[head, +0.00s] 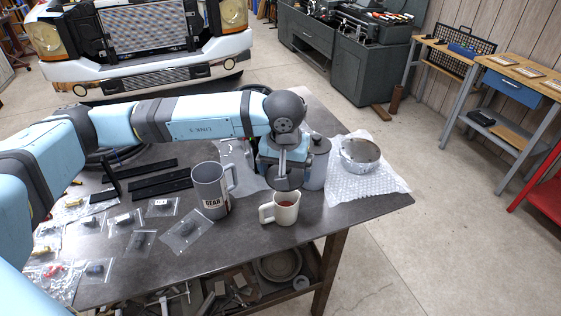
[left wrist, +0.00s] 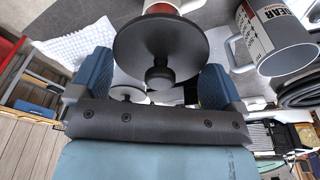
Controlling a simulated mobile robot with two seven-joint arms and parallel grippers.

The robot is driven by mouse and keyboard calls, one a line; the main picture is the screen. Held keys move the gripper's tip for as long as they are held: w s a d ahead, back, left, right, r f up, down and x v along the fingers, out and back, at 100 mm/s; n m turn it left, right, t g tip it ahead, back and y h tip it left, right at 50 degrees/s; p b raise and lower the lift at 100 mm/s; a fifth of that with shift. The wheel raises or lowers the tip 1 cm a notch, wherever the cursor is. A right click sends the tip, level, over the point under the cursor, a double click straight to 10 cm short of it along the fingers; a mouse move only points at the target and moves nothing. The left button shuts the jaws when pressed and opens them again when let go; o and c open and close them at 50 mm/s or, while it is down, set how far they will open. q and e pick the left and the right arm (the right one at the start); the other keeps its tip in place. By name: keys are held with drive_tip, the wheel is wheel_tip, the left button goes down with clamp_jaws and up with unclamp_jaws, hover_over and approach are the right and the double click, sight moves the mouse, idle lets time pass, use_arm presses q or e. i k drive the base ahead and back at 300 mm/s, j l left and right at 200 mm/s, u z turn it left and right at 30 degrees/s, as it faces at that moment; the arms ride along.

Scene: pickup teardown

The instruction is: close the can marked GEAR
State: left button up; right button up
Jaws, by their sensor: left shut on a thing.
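The grey can marked GEAR (head: 212,192) stands upright on the dark table, with a handle on its right side and no lid on top. It also shows at the upper right of the left wrist view (left wrist: 270,32). My left gripper (head: 285,163) is right of the can, shut on a dark round lid (head: 287,181) with a knob. The lid fills the middle of the left wrist view (left wrist: 160,40), apart from the can and above the white jug. My right gripper is not in view.
A white jug (head: 279,210) with reddish contents stands below the lid, near the front edge. A grey canister (head: 317,165) stands just behind my gripper. A round metal part (head: 360,152) sits on bubble wrap (head: 375,183) at the right. Bagged parts (head: 184,230) and dark bars lie left.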

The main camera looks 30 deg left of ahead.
sight(209, 178)
drive_tip(key=k+j+u, duration=0.1)
drive_tip(key=j, duration=0.25)
drive_tip(key=k+j+u, duration=0.15)
drive_tip(key=j, duration=0.25)
drive_tip(key=k+j+u, duration=0.1)
drive_tip(key=j, duration=0.3)
drive_tip(key=j+u, duration=0.1)
drive_tip(key=j, duration=0.3)
drive_tip(key=k, duration=0.05)
